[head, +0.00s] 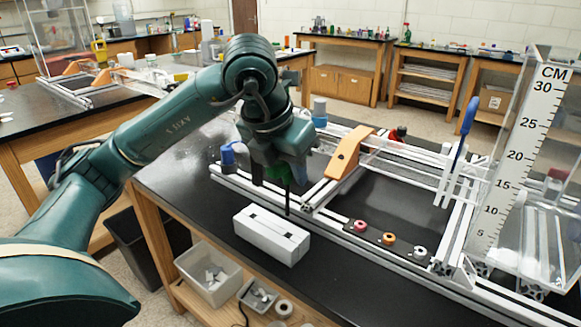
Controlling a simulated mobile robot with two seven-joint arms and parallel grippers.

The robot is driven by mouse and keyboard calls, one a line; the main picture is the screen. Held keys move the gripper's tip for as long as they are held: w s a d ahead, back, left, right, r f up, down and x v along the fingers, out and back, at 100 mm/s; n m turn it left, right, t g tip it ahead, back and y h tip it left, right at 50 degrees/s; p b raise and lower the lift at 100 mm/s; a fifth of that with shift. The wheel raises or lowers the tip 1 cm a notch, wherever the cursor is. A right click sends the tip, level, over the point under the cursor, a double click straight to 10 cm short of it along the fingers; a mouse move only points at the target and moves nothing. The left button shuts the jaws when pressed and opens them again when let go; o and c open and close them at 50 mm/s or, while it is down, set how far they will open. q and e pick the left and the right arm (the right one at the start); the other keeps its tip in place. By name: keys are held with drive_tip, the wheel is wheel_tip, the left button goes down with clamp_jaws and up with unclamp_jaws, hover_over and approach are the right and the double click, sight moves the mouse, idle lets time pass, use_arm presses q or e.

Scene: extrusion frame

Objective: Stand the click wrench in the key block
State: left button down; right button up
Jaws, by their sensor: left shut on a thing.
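The key block (271,236) is a white box on the black bench top near its front edge, with dark slots and openings in its top. My left gripper (279,180) is above the block's far side, pointing down, and is shut on a green-handled tool, which I take to be the click wrench (288,199). Its thin dark shaft hangs about upright and its lower end shows near the block's far edge. I cannot tell whether it touches the block. The gripper hides much of the handle. My right gripper is not in view.
An aluminium extrusion frame (330,222) lies behind the block, with an orange bracket (349,152) on it. A blue-handled tool (466,116) stands at the right near a clear scale panel (522,145). Red, orange and white rings (389,239) lie inside the frame. Bins (208,275) sit below.

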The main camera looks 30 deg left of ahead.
sight(288, 206)
use_arm(q)
drive_tip(key=shift+f, duration=0.1)
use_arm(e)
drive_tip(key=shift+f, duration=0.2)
